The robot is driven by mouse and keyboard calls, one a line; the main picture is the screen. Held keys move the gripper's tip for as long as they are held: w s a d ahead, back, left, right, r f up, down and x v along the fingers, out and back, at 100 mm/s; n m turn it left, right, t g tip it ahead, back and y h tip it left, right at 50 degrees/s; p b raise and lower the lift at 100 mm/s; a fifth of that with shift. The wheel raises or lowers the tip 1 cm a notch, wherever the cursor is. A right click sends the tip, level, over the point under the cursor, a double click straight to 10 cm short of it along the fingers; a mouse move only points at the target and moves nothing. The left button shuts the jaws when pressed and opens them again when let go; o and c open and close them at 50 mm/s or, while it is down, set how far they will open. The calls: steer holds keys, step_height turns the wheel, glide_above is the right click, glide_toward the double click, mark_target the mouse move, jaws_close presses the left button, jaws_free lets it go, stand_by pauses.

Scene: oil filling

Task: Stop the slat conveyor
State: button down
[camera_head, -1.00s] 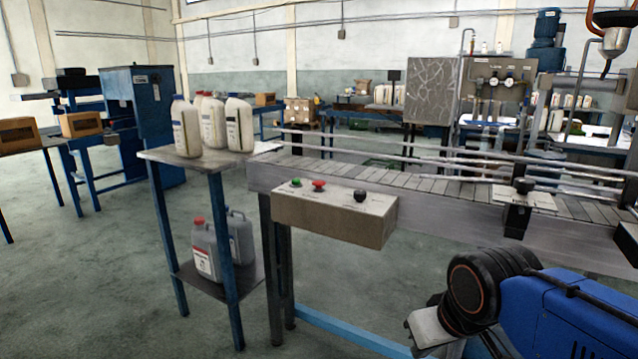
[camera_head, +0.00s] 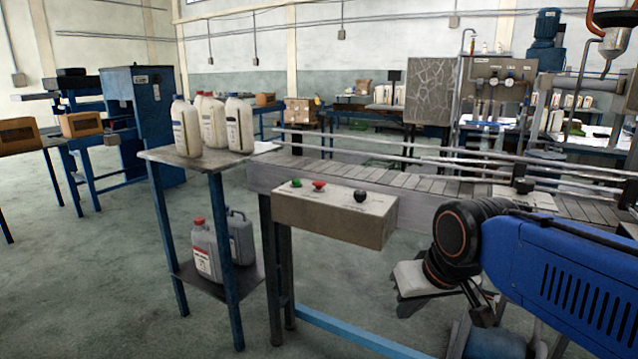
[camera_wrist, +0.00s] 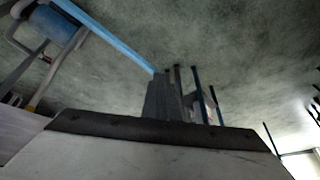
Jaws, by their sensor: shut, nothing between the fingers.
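The slat conveyor (camera_head: 400,178) runs from the centre to the right, with metal guide rails above its grey slats. A beige control box (camera_head: 335,218) is mounted on its front side. On the box's sloped top are a green button (camera_head: 296,183), a red button (camera_head: 319,185) and a black knob (camera_head: 360,195); their labels are too small to read. My gripper (camera_head: 410,286) is shut and empty, low in front of the conveyor, right of and below the box, touching nothing visible. The wrist view shows a pale dark-edged part close up, and no buttons.
A small blue-legged table (camera_head: 160,155) with several white canisters stands left of the box; grey canisters (camera_head: 204,250) stand on its lower shelf. A blue beam (camera_head: 350,333) runs low under the conveyor. Open floor lies at the left.

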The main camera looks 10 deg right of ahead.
steer(key=w+a+r+m+t+y, duration=0.1)
steer(key=w+a+r, duration=0.1)
steer(key=w+r, duration=0.6)
steer(key=w+a+r+m+t+y, duration=0.1)
steer(key=w+r, duration=0.5)
steer(key=w, duration=0.5)
step_height(320, 180, up, 11)
steer(key=m+t+y, duration=0.1)
steer(key=m, duration=0.1)
glide_above(322, 183)
steer(key=shift+s+a+f, duration=0.1)
steer(key=shift+f, duration=0.05)
steer(key=shift+f, duration=0.15)
steer(key=shift+f, duration=4.3)
steer(key=shift+f, duration=0.1)
steer(key=shift+f, duration=0.3)
